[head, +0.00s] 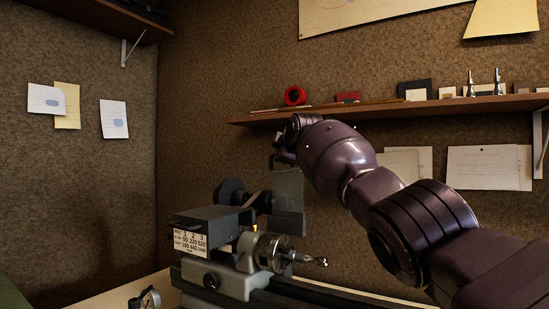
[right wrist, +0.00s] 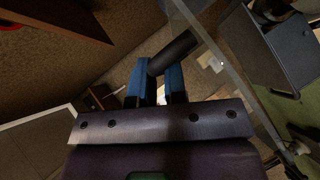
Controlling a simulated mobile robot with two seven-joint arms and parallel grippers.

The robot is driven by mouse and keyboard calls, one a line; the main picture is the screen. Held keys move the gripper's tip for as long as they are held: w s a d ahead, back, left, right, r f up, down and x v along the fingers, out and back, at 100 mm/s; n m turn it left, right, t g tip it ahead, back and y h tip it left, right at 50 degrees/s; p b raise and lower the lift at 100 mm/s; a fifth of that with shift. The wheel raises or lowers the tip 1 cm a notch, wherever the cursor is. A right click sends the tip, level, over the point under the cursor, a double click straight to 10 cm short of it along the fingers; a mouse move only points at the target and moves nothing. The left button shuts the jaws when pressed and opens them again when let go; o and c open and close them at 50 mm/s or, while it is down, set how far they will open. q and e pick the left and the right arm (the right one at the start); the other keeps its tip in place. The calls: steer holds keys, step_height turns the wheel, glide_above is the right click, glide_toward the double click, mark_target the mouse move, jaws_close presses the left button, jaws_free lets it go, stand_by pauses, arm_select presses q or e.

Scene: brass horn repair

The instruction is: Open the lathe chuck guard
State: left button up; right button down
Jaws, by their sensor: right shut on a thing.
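The lathe (head: 225,265) stands on the bench, with its metal chuck (head: 268,252) uncovered in the head view. The chuck guard (head: 289,200), a smoky see-through panel, stands upright above and behind the chuck. My right gripper (head: 281,155) is at the guard's upper edge, partly hidden by its own wrist. In the right wrist view, its blue fingers (right wrist: 159,77) are shut on a dark cylindrical handle (right wrist: 175,51) beside the guard's clear edge (right wrist: 222,55). My left gripper is in neither view.
A wall shelf (head: 390,107) with a red roll (head: 295,96) and small boxes runs just behind and above my right wrist. A dial gauge (head: 150,298) is at the bench front left.

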steer(key=shift+w+d, duration=0.15)
steer(key=shift+d, duration=0.05)
stand_by(0.3)
steer(key=c, duration=1.2)
jaws_free()
steer(key=shift+d, duration=0.15)
steer(key=shift+o, duration=0.2)
